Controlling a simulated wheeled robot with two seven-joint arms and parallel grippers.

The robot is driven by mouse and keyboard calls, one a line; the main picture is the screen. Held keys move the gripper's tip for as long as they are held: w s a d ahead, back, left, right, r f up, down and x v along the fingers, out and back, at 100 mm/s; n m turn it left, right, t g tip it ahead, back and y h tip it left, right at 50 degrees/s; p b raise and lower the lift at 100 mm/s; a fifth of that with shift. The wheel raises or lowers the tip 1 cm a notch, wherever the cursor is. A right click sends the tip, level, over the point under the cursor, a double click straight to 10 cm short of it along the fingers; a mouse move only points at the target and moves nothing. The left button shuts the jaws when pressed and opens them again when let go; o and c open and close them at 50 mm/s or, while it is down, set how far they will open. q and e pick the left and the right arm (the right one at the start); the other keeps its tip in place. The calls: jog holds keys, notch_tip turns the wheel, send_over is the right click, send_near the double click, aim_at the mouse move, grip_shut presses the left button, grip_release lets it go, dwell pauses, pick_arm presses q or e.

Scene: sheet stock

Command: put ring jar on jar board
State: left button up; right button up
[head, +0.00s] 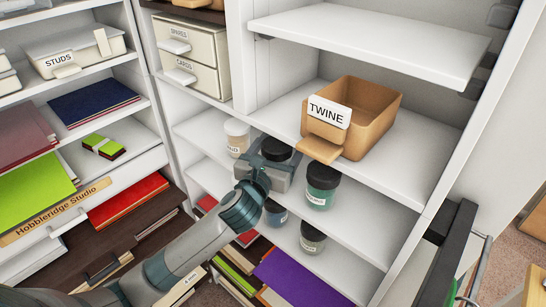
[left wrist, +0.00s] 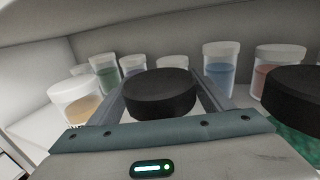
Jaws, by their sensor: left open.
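Several jars stand on the middle shelf (head: 350,215), and I cannot read which one is the ring jar. A black-lidded jar (head: 277,148) stands between the fingers of my left gripper (head: 276,160), which is open. Its black lid also shows in the left wrist view (left wrist: 160,92), with a finger on each side; its body is mostly hidden. A green jar with a black lid (head: 322,186) stands just right of the gripper. A pale-lidded jar (head: 237,136) stands to its left. I cannot pick out the jar board. My right gripper is not in view.
The tan TWINE bin (head: 372,120) sits on the shelf above, close over the gripper. Blue (head: 275,213) and grey (head: 312,238) jars stand lower down. White-lidded jars, including a blue one (left wrist: 220,65) and a red one (left wrist: 272,70), stand behind the black lid.

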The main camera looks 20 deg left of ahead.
pick_arm(q)
jog(key=shift+s+f+b, duration=0.15)
jog(key=shift+s+b, duration=0.15)
jog(key=shift+s, duration=0.4)
jog(key=s+b, duration=0.2)
jog(key=s, duration=0.8)
jog(key=shift+s+b, duration=0.3)
jog(key=shift+a, duration=0.1)
